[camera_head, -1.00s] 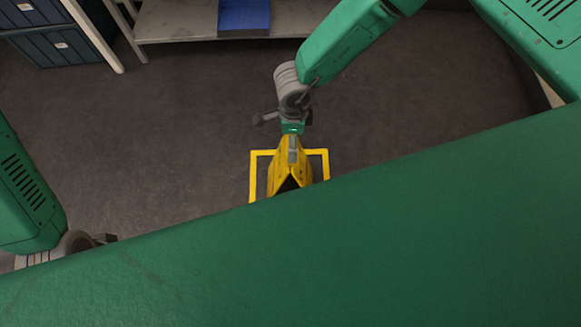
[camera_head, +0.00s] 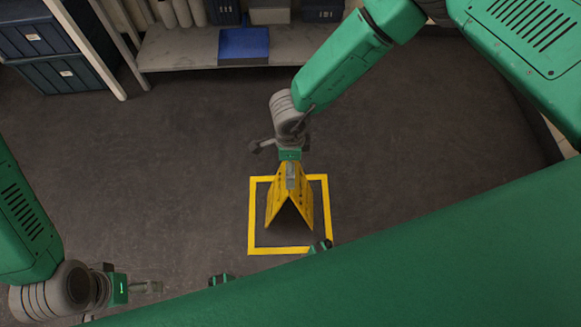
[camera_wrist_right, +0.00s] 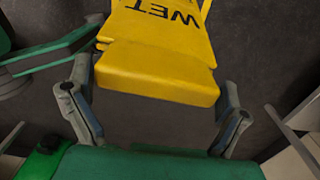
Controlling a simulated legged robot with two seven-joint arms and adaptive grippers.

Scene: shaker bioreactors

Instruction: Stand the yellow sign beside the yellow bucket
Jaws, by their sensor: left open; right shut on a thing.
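The yellow sign (camera_head: 276,195) is spread in an A shape inside a yellow square outline on the floor (camera_head: 252,216) in the head view. I cannot tell whether its feet touch the floor. My right gripper (camera_head: 291,172) is shut on the sign's top edge. In the right wrist view, the sign (camera_wrist_right: 158,72) sits between the two fingers, with "WET" printed on it. My left gripper (camera_head: 146,287) is open and empty at the lower left, well apart from the sign. The yellow bucket is not in view.
A shelf (camera_head: 170,53) stands along the back, holding a blue tray (camera_head: 244,45) and several containers. Dark blue drawers (camera_head: 45,45) stand at the back left. The grey floor around the square is clear. My green body hides the lower right.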

